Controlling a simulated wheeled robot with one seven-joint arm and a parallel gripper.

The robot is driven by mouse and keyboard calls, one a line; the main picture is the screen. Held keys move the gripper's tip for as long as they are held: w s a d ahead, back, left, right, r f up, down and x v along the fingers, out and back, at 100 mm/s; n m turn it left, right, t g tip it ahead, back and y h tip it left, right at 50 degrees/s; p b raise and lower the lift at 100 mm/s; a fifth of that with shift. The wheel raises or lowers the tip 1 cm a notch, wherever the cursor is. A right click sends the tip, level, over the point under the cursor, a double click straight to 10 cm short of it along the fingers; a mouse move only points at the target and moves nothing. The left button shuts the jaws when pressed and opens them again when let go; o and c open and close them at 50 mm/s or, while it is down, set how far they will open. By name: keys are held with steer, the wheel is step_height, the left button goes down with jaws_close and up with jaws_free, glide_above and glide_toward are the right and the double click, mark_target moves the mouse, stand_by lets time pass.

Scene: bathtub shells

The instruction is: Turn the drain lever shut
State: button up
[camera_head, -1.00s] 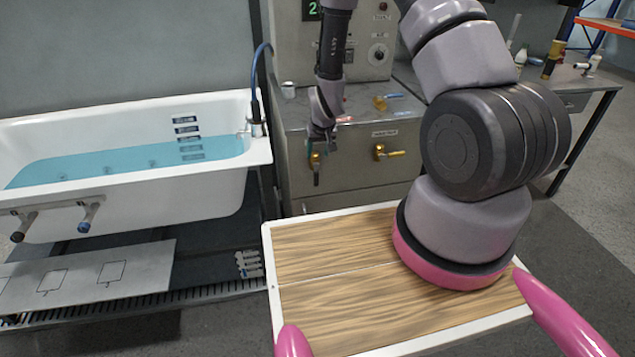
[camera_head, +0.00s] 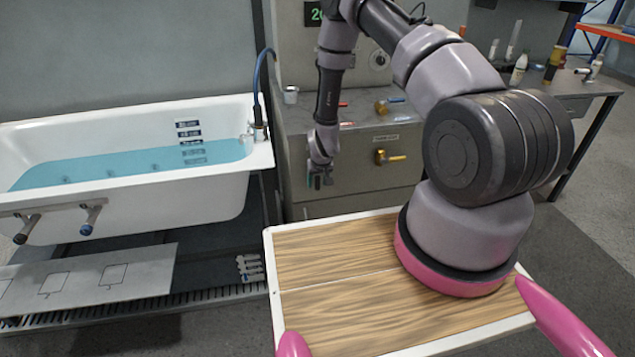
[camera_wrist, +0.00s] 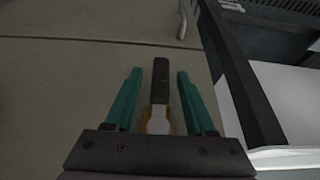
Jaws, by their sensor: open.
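My gripper (camera_head: 321,181) is low at the front of the grey cabinet, left of a brass valve with a yellow handle (camera_head: 390,158). In the wrist view my gripper (camera_wrist: 157,90) is open, with its two teal fingers pointing up the picture. A lever with a dark handle (camera_wrist: 160,82) and a brass-coloured base lies between the fingers. Gaps show on both sides of the handle. In the head view my gripper and wrist hide most of this lever. Which lever is the drain's cannot be read from the labels.
The white bathtub (camera_head: 215,190) with blue water stands left of the grey cabinet (camera_head: 345,185). Its rim shows at the right of the wrist view. A blue hose (camera_head: 257,90) rises at the tub's corner. Another brass valve (camera_head: 385,105) is on the cabinet top.

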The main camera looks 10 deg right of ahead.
steer(key=shift+c, duration=0.3)
jaws_close()
stand_by(1.2)
